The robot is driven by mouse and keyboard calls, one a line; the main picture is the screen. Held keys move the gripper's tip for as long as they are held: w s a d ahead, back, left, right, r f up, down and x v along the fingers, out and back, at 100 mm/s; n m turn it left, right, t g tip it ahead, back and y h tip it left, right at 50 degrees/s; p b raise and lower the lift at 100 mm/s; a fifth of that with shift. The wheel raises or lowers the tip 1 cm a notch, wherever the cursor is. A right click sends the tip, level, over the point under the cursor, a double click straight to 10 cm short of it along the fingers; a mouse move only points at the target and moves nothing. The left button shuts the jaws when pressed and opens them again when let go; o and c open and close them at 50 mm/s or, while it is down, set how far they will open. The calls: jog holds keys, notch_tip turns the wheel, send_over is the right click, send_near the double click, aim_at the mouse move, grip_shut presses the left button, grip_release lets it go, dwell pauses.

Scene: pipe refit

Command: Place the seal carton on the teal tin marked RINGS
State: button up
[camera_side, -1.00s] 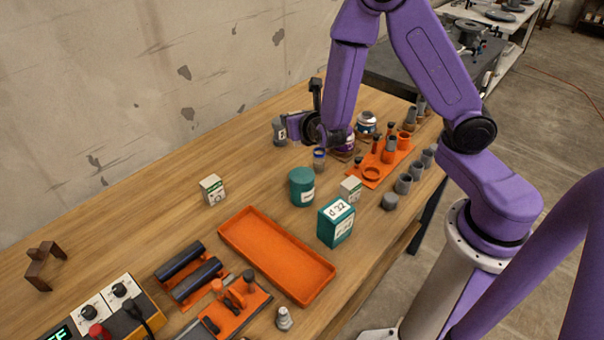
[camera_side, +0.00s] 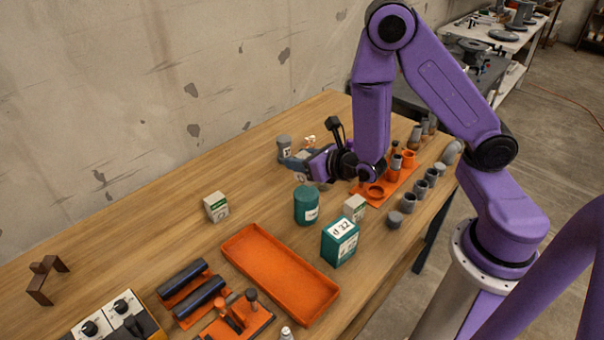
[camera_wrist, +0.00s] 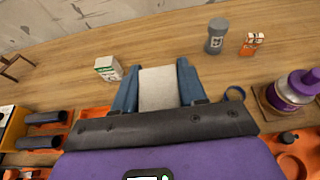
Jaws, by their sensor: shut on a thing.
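My gripper (camera_side: 296,164) is shut on a pale box-shaped thing (camera_wrist: 158,92), likely the seal carton. It sits between the two blue fingers in the wrist view, and only a plain face shows there; no marking can be read. A round teal tin (camera_side: 307,206) stands upright on the table, in front of and below my gripper in the side view. A square teal tin (camera_side: 340,243) marked d 32 stands closer to the front. The word RINGS cannot be read on either tin. My gripper is beyond the round tin, apart from the square one.
Pale cartons stand left (camera_side: 216,207) and beside the square tin (camera_side: 354,208). A grey canister (camera_side: 284,148) and an orange-white box (camera_wrist: 252,43) stand behind my gripper. An orange tray (camera_side: 258,248) lies in front. A purple bottle (camera_wrist: 292,88) is at right in the wrist view.

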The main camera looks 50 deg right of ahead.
jog(key=shift+f, duration=2.05)
jog(key=shift+f, duration=0.15)
jog(key=o, duration=1.1)
jog(key=shift+c, duration=0.2)
